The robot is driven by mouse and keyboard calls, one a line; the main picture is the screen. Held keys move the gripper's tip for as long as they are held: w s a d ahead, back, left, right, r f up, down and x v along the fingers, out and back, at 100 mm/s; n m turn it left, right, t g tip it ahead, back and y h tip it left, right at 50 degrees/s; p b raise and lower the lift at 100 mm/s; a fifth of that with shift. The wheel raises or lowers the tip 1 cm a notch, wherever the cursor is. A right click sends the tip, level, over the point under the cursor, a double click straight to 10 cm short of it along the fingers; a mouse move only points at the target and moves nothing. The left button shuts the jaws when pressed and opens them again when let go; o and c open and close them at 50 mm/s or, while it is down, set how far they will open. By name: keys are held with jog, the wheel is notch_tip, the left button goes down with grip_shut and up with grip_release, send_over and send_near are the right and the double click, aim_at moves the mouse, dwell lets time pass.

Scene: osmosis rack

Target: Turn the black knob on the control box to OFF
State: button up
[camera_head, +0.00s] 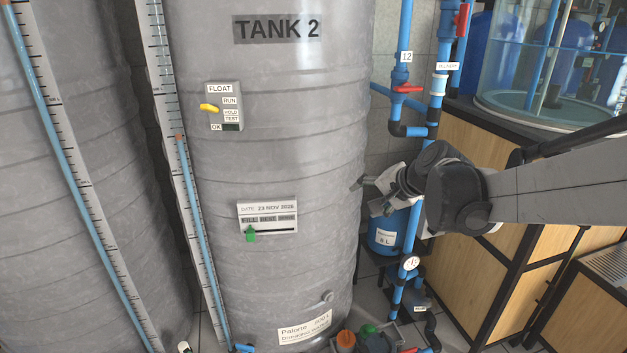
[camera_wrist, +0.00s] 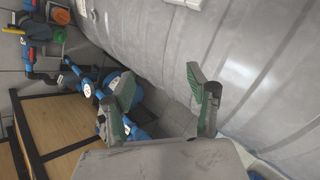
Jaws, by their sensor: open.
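I cannot clearly make out a control box with a black knob in either view. At the bottom edge of the head view are an orange cap (camera_head: 346,339), a green cap (camera_head: 368,330) and dark parts, partly cut off. My gripper (camera_head: 364,196) is at the right side of tank 2, well above these caps. In the wrist view my gripper (camera_wrist: 158,84) is open, with nothing between its fingers.
A date panel (camera_head: 267,216) with a green slider is on the tank. Blue pipes (camera_head: 403,50) with red valve handles run beside it. A blue container (camera_head: 388,232) stands behind my gripper. Wooden cabinets (camera_head: 500,120) and a clear round tank (camera_head: 530,80) are at right.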

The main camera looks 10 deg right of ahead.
jog(key=w+d+f+m+t+b, duration=0.1)
jog(key=w+d+f+m+b, duration=0.15)
jog(key=w+d+f, duration=0.35)
jog(key=w+d+f+m+t+b, duration=0.1)
jog(key=w+d+f+m+t, duration=0.2)
jog(key=d, duration=0.5)
jog(key=w+d+f+m+b, duration=0.1)
jog(key=w+d+f+m, duration=0.3)
jog(key=d, duration=0.3)
jog(key=s+d+f+m+t+h+b, duration=0.1)
jog(key=s+d+f+m+t+b, duration=0.2)
jog(key=d+f, duration=0.85)
jog(key=s+d+f+m+t+h+b, duration=0.2)
jog(key=d+f+m, duration=0.3)
jog(key=d+f, duration=0.6)
jog(key=w+b, duration=0.1)
jog(key=w, duration=0.3)
jog(key=w+a+b, duration=0.1)
jog(key=w, duration=0.4)
jog(key=w+b, duration=0.1)
jog(key=w, duration=0.3)
jog(key=shift+w+a+f+b, duration=0.15)
jog(key=shift+w+f+b, duration=0.05)
jog(key=shift+w+b, duration=0.2)
jog(key=shift+c, duration=0.5)
jog(key=c, duration=1)
